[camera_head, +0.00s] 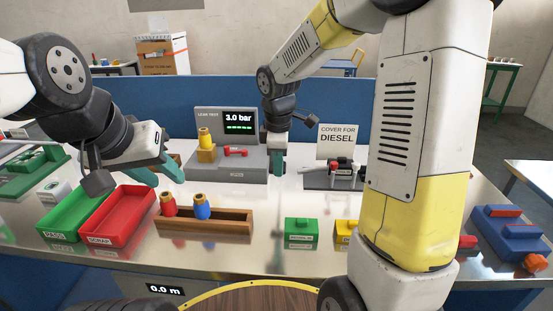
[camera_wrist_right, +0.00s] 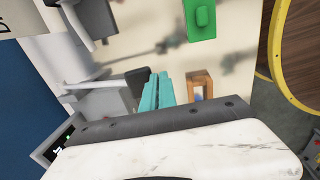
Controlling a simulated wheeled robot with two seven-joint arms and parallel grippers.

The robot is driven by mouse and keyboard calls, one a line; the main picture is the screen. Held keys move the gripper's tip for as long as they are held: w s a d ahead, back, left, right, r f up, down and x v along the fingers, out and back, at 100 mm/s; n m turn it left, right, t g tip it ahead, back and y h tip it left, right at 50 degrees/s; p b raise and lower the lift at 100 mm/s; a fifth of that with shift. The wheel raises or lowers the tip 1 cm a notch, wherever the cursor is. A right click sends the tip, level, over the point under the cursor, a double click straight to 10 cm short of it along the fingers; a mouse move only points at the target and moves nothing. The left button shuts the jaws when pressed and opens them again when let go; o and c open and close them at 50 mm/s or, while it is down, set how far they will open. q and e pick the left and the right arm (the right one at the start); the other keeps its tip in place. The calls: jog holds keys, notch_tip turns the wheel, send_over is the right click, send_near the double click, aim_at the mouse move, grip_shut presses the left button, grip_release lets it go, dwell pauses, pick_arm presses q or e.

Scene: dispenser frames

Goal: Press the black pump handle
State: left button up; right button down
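In the right wrist view a pale rod ends in a black grip (camera_wrist_right: 137,80), which looks like the black pump handle. It lies right beside the teal fingertips; I cannot tell whether they touch. In the head view my right gripper (camera_head: 278,166) hides that spot, just right of the grey leak test stand (camera_head: 222,168). The stand's screen reads 3.0 bar with a green bar. My right gripper's fingers, also in the wrist view (camera_wrist_right: 159,92), are together and point down, with nothing between them. My left gripper (camera_head: 159,173) is open and empty above the trays.
Green (camera_head: 63,216) and red (camera_head: 115,213) trays stand left. A wooden rack (camera_head: 232,218) holds red and blue parts with brass tops. A green block (camera_head: 301,231) sits front centre. A device (camera_head: 340,176) on a dark base stands right of my right gripper, below the diesel sign.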

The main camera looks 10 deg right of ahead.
jog(key=s+r, duration=0.4)
jog(key=r, duration=0.6)
jog(key=shift+a, duration=0.4)
jog(key=s+d+r+m+t+y, duration=0.1)
jog(key=s+d+m+t, duration=0.1)
jog(key=s+m, duration=0.5)
jog(key=s+d+r+m+t+y, duration=0.1)
jog(key=s+d+m, duration=0.3)
jog(key=s+m, duration=0.4)
jog(key=shift+r+t, duration=0.15)
jog(key=shift+t, duration=0.65)
